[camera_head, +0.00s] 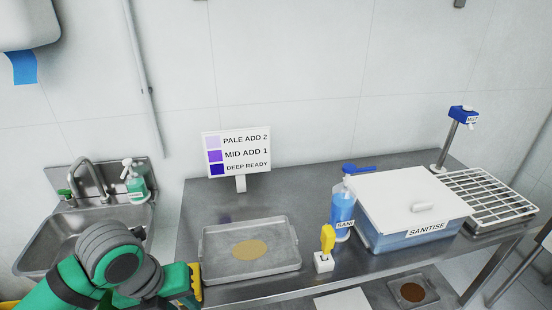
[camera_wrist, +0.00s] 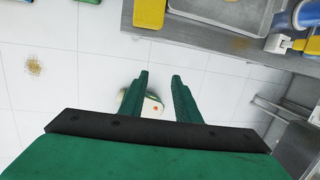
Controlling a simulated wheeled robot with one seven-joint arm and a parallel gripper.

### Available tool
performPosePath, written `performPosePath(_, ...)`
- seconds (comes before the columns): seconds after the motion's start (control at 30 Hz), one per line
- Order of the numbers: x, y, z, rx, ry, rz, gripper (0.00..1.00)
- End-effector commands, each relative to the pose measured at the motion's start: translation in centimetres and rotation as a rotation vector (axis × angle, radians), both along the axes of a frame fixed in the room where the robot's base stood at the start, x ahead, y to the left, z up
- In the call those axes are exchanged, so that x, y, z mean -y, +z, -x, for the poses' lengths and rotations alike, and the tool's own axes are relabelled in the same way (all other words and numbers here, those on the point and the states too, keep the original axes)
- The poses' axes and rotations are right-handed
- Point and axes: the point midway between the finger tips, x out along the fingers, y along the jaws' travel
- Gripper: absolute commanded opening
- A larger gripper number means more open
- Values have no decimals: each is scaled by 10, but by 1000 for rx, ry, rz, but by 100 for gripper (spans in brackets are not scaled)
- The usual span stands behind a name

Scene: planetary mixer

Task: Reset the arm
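My arm reaches in at the lower left of the head view, in front of the sink. My gripper (camera_wrist: 159,75) shows in the wrist view with its two green fingers apart. Nothing is held between them. The fingers point over the white tiled floor, beside the steel table (camera_wrist: 195,47). A whitish rounded thing with an orange dot (camera_wrist: 152,107) shows below and partly behind the fingers. In the head view I cannot make out the fingertips.
The steel table (camera_head: 200,215) holds a tray (camera_head: 285,262) with a tan patch, a blue pump bottle (camera_head: 342,208), a yellow-topped item (camera_head: 327,240), a SANITISE tub (camera_head: 400,240) and a white rack (camera_head: 490,195). A yellow piece (camera_head: 197,283) is at its front left edge. A sink (camera_head: 45,240) stands left.

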Motion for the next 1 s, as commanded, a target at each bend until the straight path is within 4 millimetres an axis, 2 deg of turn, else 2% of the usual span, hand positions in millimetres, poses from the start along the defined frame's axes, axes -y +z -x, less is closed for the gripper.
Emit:
performPosePath(0.17, 39, 5, -37, 113, 28, 105, 30)
performPosePath(0.27, 70, 12, -63, 197, 60, 202, 30)
performPosePath(0.5, 141, 45, -119, 389, 189, 509, 30)
performPosePath(0.8, 213, 92, -161, 509, 374, 942, 30)
performPosePath(1.0, 241, 113, -175, 521, 522, 1230, 30)
